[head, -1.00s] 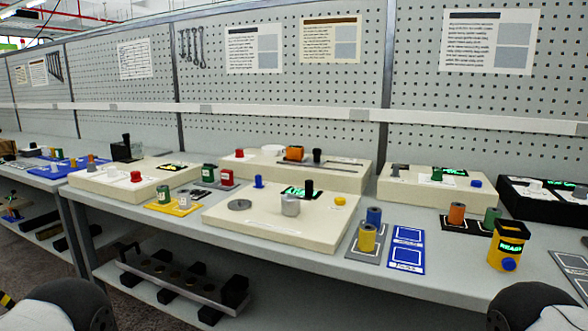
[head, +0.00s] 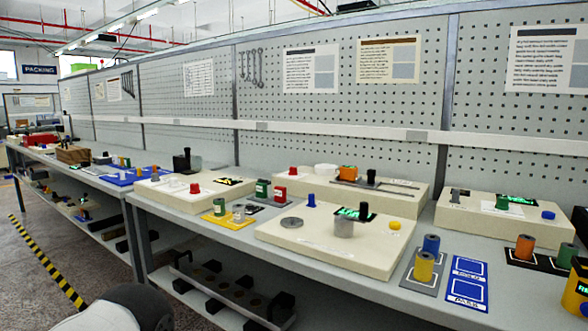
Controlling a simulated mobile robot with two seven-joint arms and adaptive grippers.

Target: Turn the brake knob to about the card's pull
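A cream winding station (head: 300,241) stands on the bench in the middle. On its top are a grey cylindrical knob (head: 344,228), a flat grey disc (head: 291,222), a blue peg (head: 311,201), a yellow button (head: 394,225) and a small green-lit display (head: 352,212) with a black post beside it. I cannot tell for sure which part is the brake knob. Neither of my grippers shows; only a part of my arm shows at the lower left.
Blue, yellow and orange spools stand on mats at right, beside a blue two-square mat (head: 467,283). A rack (head: 225,290) is on the lower shelf. Sheets hang on the pegboard.

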